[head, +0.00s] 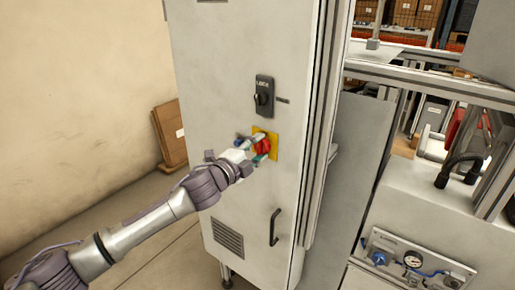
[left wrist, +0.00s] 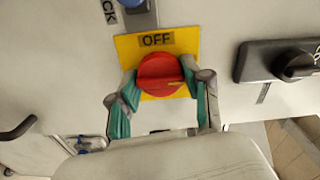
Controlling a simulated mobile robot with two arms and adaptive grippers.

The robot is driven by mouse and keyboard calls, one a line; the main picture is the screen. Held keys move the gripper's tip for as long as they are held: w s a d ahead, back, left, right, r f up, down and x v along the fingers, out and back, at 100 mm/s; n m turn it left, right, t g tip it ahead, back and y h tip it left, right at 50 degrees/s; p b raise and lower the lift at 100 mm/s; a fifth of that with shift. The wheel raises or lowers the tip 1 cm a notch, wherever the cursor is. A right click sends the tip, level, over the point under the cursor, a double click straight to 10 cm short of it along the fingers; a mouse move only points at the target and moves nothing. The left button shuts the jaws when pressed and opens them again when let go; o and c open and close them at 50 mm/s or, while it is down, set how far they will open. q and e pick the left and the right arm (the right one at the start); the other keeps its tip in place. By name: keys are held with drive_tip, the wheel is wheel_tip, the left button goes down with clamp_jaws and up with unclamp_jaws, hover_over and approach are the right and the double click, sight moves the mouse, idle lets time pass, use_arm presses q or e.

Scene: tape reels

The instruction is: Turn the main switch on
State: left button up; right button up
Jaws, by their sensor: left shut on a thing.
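The main switch is a red rotary knob (head: 263,146) on a yellow plate (head: 274,147), on the front of the grey cabinet (head: 212,70). In the left wrist view the knob (left wrist: 160,74) sits on the yellow plate (left wrist: 187,42), with the label OFF above it in that view. My left gripper (head: 257,147) is at the knob, with its green-padded fingers on either side, shut on it. It also shows in the left wrist view (left wrist: 158,88). My right gripper is not in view.
A black rotary handle (head: 264,97) is above the switch, and a black door handle (head: 274,227) is below it. A panel with a gauge (head: 412,260) is at the lower right. A cardboard piece (head: 170,133) leans at the left wall. Floor is free left of the cabinet.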

use_arm(q)
drive_tip(key=shift+f, duration=0.1)
drive_tip(key=o, duration=1.1)
drive_tip(key=shift+c, duration=0.2)
drive_tip(key=shift+o, duration=0.5)
drive_tip(key=v, duration=1.2)
